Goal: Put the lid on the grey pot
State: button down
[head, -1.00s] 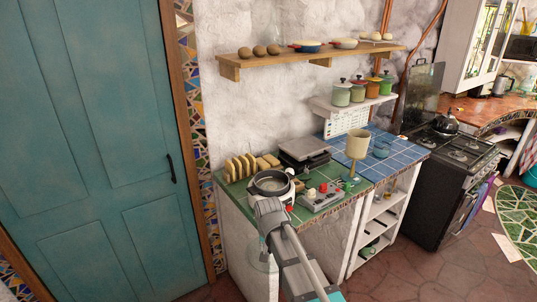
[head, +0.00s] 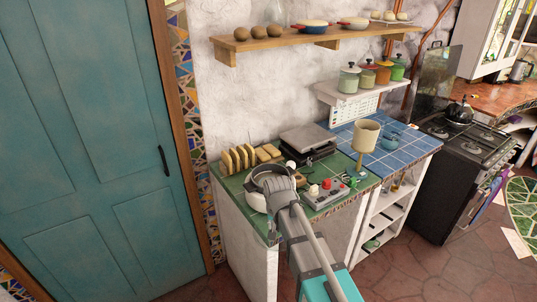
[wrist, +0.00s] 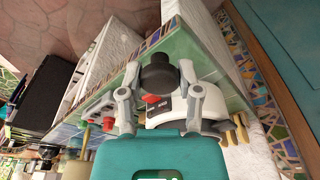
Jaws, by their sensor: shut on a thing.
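The grey pot (head: 259,178) stands at the front left of the green-tiled counter, partly hidden behind my gripper (head: 279,188) in the head view. In the wrist view my gripper (wrist: 160,76) has its two fingers on either side of the black knob of the lid (wrist: 157,70). A white appliance with a small dark display (wrist: 165,104) shows beyond the fingers. I cannot tell whether the lid touches anything.
Toast slices (head: 238,158) stand behind the pot. A beige cup-like thing on a stand (head: 366,137) is farther right. A wall shelf (head: 290,42) hangs above.

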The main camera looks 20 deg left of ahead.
jog(key=shift+a, duration=0.25)
